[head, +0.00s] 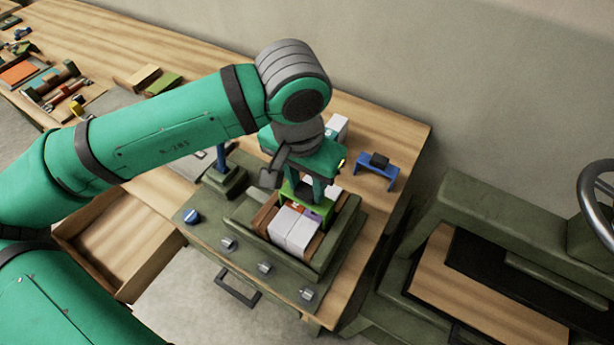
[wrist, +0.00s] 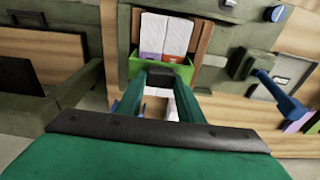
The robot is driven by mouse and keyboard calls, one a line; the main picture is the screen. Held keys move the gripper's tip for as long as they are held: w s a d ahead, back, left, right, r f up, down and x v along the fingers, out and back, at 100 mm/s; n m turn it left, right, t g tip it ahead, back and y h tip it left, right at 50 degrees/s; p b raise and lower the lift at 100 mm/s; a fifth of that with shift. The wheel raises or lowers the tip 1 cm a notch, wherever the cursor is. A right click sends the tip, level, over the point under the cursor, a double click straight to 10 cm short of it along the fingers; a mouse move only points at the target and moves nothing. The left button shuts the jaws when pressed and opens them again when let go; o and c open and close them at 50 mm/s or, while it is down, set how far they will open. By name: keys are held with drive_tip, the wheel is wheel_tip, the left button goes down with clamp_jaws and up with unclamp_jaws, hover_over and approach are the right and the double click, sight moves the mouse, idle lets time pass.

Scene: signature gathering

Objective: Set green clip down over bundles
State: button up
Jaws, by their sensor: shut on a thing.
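The green clip (head: 322,207) is a bright green bridge-shaped piece with a dark grip block (wrist: 161,79). My gripper (head: 309,190) points down and is shut on that block; it also shows in the wrist view (wrist: 162,84). The clip spans the far part of the white bundles (head: 290,229), which lie side by side in the olive press tray (head: 262,250). In the wrist view the bundles (wrist: 164,35) run beyond the clip, with orange and purple patches beside it. I cannot tell whether the clip touches them.
Brown boards (head: 264,214) flank the bundles in the tray. A blue clip (head: 377,173) stands on the table to the right. A white block (head: 337,127) stands behind my gripper. A blue lever (head: 221,158) rises at left. An open drawer (head: 123,240) juts out below left.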

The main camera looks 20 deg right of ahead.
sight(307, 190)
drive_tip(key=shift+w+f, duration=0.1)
drive_tip(key=shift+f, duration=1.2)
drive_tip(key=shift+d+f, duration=0.15)
drive_tip(key=shift+f, duration=0.15)
drive_tip(key=shift+f, duration=0.1)
drive_tip(key=shift+f, duration=0.15)
drive_tip(key=o, duration=1.2)
drive_tip(key=shift+c, duration=0.2)
